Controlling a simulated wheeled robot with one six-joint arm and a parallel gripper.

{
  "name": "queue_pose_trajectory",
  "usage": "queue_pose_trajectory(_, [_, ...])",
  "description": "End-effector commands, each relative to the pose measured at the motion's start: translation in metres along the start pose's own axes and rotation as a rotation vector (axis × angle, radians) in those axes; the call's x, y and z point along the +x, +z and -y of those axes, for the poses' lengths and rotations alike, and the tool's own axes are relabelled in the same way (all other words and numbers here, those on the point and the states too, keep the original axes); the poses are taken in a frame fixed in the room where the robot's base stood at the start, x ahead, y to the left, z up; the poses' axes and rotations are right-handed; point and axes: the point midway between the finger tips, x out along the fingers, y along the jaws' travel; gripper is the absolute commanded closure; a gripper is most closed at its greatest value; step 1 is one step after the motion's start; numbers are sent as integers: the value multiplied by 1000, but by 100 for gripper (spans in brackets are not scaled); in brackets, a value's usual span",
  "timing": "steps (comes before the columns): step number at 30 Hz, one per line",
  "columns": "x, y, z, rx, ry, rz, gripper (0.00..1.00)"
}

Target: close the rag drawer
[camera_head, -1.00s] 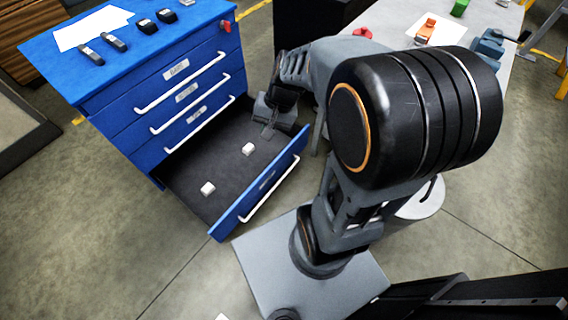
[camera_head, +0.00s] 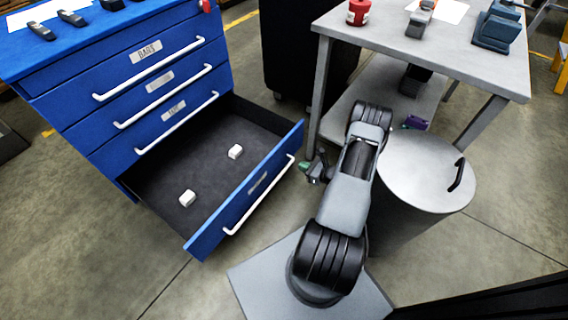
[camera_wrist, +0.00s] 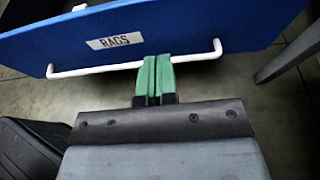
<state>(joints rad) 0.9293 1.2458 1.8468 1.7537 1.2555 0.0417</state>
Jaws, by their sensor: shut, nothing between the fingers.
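The rag drawer (camera_head: 205,228) is the lowest drawer of the blue cabinet and stands far open. Two small white blocks lie on its dark floor. Its white bar handle (camera_head: 262,192) is on the front. In the wrist view the drawer front, labelled RAGS (camera_wrist: 114,41), spans the top, with the handle (camera_wrist: 95,69) below the label. My gripper (camera_head: 312,172) is just outside the drawer front, near its far right end in the head view. Its green fingers (camera_wrist: 155,75) are shut and empty, and overlap the handle in the wrist view. I cannot tell whether they touch it.
The blue cabinet's upper drawers (camera_head: 150,75) are shut. A grey lidded bin (camera_head: 425,175) stands right of my arm. A grey table (camera_head: 470,65) with a red can (camera_head: 360,12) is behind it.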

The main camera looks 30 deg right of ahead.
Motion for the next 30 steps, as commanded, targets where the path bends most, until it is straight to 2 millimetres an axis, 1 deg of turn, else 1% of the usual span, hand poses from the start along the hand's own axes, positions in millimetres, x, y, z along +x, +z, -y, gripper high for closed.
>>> queue_pose_trajectory(1, [4,-6,0,8,-7,1,100])
queue_pose_trajectory(5, [19,-9,1,13,-14,2,100])
queue_pose_trajectory(15, [84,-9,1,11,-11,2,100])
queue_pose_trajectory(18, [100,-9,2,11,-12,2,100])
queue_pose_trajectory(24, [123,0,2,12,-13,1,100])
queue_pose_trajectory(30, [134,5,3,12,-13,2,100])
